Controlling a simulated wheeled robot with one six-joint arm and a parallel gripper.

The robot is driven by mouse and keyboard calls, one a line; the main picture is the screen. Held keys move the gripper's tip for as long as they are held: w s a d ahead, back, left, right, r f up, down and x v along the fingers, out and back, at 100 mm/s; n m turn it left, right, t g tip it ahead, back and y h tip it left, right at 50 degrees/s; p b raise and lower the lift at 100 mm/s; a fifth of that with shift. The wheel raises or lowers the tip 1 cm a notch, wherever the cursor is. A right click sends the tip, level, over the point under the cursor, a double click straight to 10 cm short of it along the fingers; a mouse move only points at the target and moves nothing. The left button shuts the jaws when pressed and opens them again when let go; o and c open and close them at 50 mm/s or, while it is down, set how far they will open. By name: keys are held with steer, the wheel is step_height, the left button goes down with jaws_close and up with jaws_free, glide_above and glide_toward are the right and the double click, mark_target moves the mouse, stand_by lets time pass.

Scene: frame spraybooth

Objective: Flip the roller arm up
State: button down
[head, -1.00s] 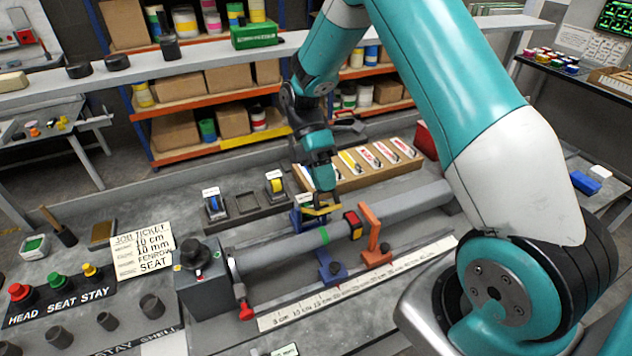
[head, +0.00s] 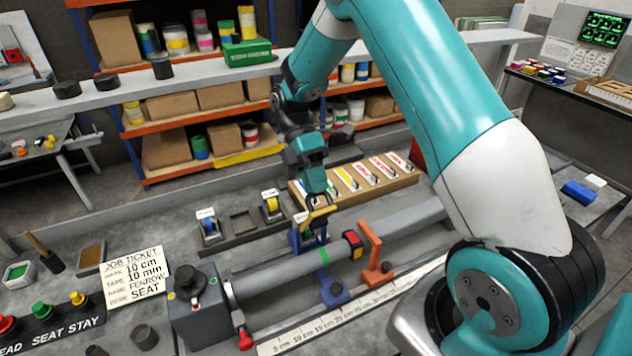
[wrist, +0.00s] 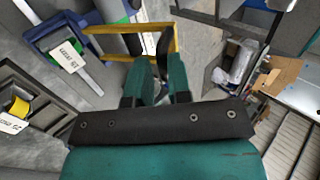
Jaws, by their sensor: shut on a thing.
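The yellow roller arm (head: 322,214) is a small frame at the blue stand (head: 296,241) behind the grey tube. My gripper (head: 317,194) reaches down from above and is shut on it. In the wrist view the yellow frame (wrist: 120,28) passes in front of my gripper (wrist: 160,68), with a dark part between the finger ends. The exact grip is partly hidden by the fingers. The arm looks tilted up from the stand. The grey tube (head: 275,274) lies across the bench with a green band (head: 324,258) beside the stand.
An orange bracket (head: 371,250) stands right of a red-and-black block (head: 354,240) on the tube. A ruler (head: 340,318) lies in front. A labelled wooden rack (head: 350,192) and tape holders (head: 240,226) stand behind. A grey box (head: 198,305) is at the tube's left end.

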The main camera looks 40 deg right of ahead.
steer(key=shift+w+f, duration=0.15)
steer(key=shift+f, duration=0.45)
steer(key=c, duration=1.3)
jaws_free()
steer(key=shift+w, duration=0.1)
steer(key=shift+o, duration=0.7)
steer(key=shift+w+f, duration=0.1)
steer(key=shift+w, duration=0.05)
steer(key=shift+r, duration=0.2)
